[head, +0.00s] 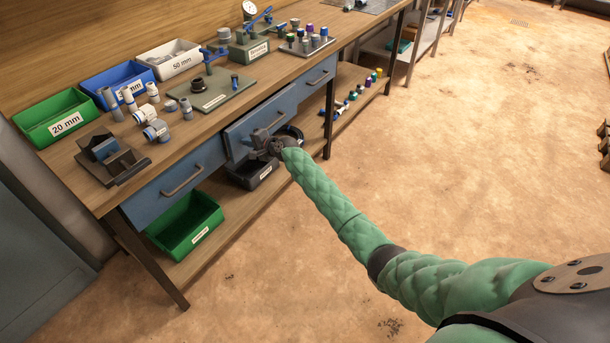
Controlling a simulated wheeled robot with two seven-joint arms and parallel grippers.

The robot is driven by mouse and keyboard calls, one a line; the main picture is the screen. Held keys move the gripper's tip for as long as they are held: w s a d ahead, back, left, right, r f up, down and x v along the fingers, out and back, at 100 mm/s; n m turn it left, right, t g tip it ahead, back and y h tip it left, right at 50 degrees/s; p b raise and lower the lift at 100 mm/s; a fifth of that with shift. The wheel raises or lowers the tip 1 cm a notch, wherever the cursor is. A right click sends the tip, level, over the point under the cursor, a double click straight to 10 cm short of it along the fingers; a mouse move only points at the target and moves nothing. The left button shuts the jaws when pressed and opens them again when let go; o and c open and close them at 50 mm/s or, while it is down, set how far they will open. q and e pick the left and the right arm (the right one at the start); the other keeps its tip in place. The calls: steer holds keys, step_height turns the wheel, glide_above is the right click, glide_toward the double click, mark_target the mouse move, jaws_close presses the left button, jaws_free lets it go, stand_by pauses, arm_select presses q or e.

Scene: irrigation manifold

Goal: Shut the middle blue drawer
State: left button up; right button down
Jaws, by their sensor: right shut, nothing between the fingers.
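The middle blue drawer (243,126) is under the front edge of the workbench, between two other blue drawers. Its front appears to stand a little forward of its neighbours. My right gripper (260,142) is at the lower part of this front, shut with nothing held. I cannot tell if the fingers touch the front. My left gripper is out of view.
The left blue drawer (180,184) and right blue drawer (317,80) look flush. The workbench (235,110) carries bins, pipe fittings and a valve fixture. A green bin (186,226) and a dark bin (250,174) are on the lower shelf. Open floor lies in front.

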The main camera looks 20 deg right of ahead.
mark_target(242, 137)
steer(key=shift+w+a+b, duration=0.45)
steer(key=shift+w+a, duration=0.15)
steer(key=shift+w, duration=0.25)
steer(key=shift+w+a+b, duration=0.4)
steer(key=shift+w+a, duration=0.15)
steer(key=shift+w, duration=0.3)
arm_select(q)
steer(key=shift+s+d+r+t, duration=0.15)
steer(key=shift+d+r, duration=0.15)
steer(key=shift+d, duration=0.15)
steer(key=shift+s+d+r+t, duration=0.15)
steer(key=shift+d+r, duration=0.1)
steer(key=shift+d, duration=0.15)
arm_select(e)
steer(key=shift+r, duration=0.2)
steer(key=shift+w+r, duration=0.1)
steer(key=shift+r, duration=0.05)
